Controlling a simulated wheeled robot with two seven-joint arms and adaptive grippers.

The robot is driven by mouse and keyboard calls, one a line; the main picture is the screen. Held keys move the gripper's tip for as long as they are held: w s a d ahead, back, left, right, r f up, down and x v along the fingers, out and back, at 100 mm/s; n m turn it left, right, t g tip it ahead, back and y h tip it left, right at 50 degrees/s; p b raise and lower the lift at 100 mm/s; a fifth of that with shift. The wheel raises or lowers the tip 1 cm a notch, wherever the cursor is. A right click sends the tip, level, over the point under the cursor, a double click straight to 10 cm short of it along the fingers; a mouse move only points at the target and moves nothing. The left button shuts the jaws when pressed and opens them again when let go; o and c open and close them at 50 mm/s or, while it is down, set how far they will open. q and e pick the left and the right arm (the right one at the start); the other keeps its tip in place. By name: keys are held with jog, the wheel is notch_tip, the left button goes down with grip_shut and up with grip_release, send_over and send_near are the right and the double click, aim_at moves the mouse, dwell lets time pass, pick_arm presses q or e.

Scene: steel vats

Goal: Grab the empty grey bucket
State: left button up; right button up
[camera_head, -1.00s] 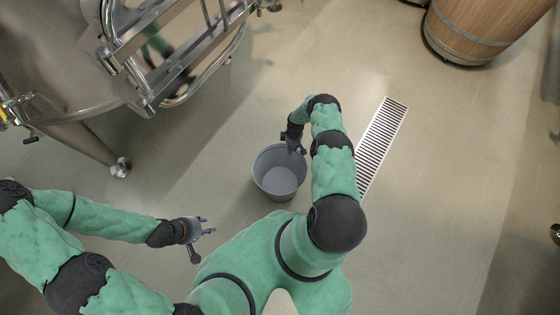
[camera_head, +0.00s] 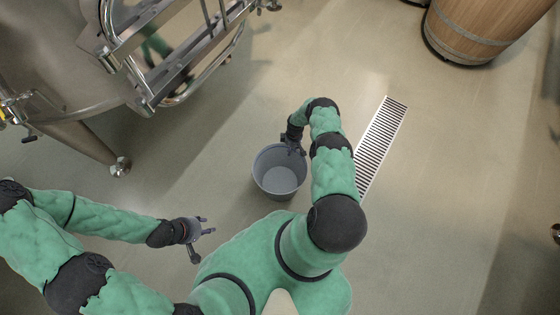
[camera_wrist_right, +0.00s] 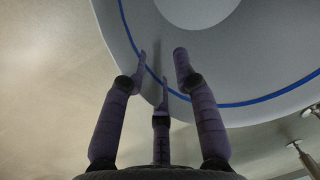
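The empty grey bucket (camera_head: 279,176) stands upright on the floor in the middle of the head view. Its open top shows a bare inside. My right gripper (camera_head: 297,148) is at the bucket's far rim, pointing down. In the right wrist view the three purple-grey fingers of my right gripper (camera_wrist_right: 163,65) are spread apart in front of the bucket's grey wall (camera_wrist_right: 240,70), which has a blue line. I cannot tell whether they touch it. My left gripper (camera_head: 205,228) is open and empty, left of the bucket and nearer to me.
A steel vat (camera_head: 60,60) with a metal leg (camera_head: 85,140) stands at upper left. A floor drain grate (camera_head: 382,145) lies right of my right arm. A wooden barrel (camera_head: 475,30) stands at upper right. The floor around the bucket is mostly clear.

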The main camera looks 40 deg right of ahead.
grip_shut()
jog(key=shift+r, duration=0.1)
dwell(0.3)
